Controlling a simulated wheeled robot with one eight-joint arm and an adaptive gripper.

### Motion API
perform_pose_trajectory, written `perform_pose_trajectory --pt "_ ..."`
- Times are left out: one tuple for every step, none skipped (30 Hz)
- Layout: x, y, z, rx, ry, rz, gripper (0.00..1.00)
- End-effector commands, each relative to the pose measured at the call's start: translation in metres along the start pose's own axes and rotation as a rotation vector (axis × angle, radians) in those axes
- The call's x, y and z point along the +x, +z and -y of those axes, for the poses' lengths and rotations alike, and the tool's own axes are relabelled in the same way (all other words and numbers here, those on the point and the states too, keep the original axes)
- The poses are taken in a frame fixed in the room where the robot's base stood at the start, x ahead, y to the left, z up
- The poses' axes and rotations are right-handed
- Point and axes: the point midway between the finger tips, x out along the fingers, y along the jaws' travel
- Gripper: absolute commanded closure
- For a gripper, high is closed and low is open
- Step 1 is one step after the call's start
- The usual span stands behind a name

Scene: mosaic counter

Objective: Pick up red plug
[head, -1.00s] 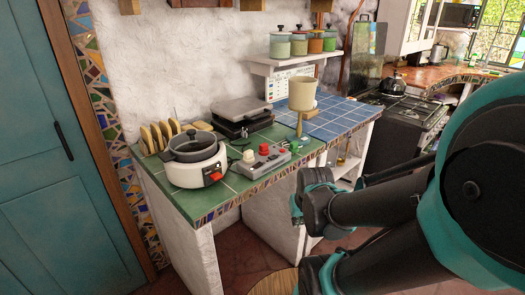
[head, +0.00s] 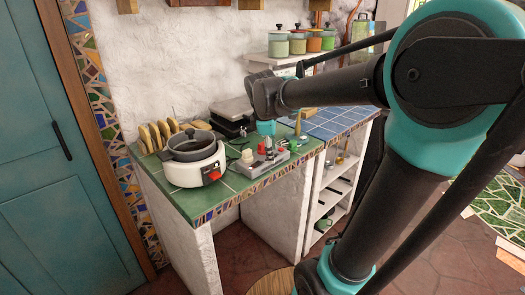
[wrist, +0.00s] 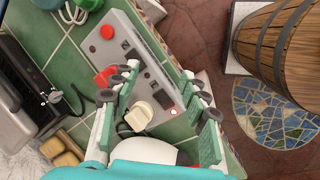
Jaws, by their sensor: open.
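A grey box (wrist: 150,65) on the green tiled counter carries red parts. A red plug-like piece (wrist: 104,77) sits at its left edge in the wrist view, partly hidden behind my left finger; it seems to show in the head view (head: 262,148). A round red button (wrist: 107,32) is farther up the box. A cream plug or knob (wrist: 138,115) lies between my fingers' lines of sight. My gripper (wrist: 158,78) is open and empty above the box, its fingers either side of the box's middle. In the head view my gripper (head: 270,145) is small and partly unclear.
A white cooker with a dark lid (head: 195,165) stands left of the box. Bread slices (head: 160,135) and a dark press (head: 232,115) are behind. A green plug with a cord (wrist: 88,4) lies beyond the box. A wooden barrel (wrist: 280,45) stands off the counter.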

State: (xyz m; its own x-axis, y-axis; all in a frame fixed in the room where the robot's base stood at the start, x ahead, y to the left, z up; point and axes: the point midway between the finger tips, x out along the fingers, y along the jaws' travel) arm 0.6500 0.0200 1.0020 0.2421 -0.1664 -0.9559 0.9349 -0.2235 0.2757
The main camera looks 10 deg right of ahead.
Motion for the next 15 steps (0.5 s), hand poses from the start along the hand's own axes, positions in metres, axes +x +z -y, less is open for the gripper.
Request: perform_pose_trajectory --pt "-0.021 -0.015 -0.017 -0.14 -0.002 0.021 0.55" --pt "-0.032 -0.022 -0.025 -0.228 -0.003 0.035 0.55" --pt "-0.047 -0.03 -0.035 -0.338 -0.006 0.053 0.55" --pt "-0.058 -0.036 -0.042 -0.417 -0.01 0.066 0.55" --pt "-0.068 -0.042 -0.049 -0.489 -0.013 0.078 0.55" --pt "-0.08 -0.049 -0.055 -0.578 -0.018 0.093 0.55" --pt "-0.089 -0.053 -0.06 -0.638 -0.022 0.103 0.55" --pt "-0.096 -0.057 -0.063 -0.691 -0.025 0.113 0.55" --pt "-0.105 -0.061 -0.068 -0.752 -0.029 0.122 0.55" --pt "-0.11 -0.064 -0.07 -0.79 -0.033 0.129 0.55" --pt "-0.115 -0.066 -0.072 -0.822 -0.036 0.135 0.55" --pt "-0.119 -0.068 -0.074 -0.854 -0.039 0.141 0.55" --pt "-0.121 -0.069 -0.075 -0.871 -0.04 0.144 0.55" --pt "-0.122 -0.07 -0.076 -0.884 -0.041 0.146 0.55" --pt "-0.121 -0.07 -0.076 -0.894 -0.043 0.147 0.55"
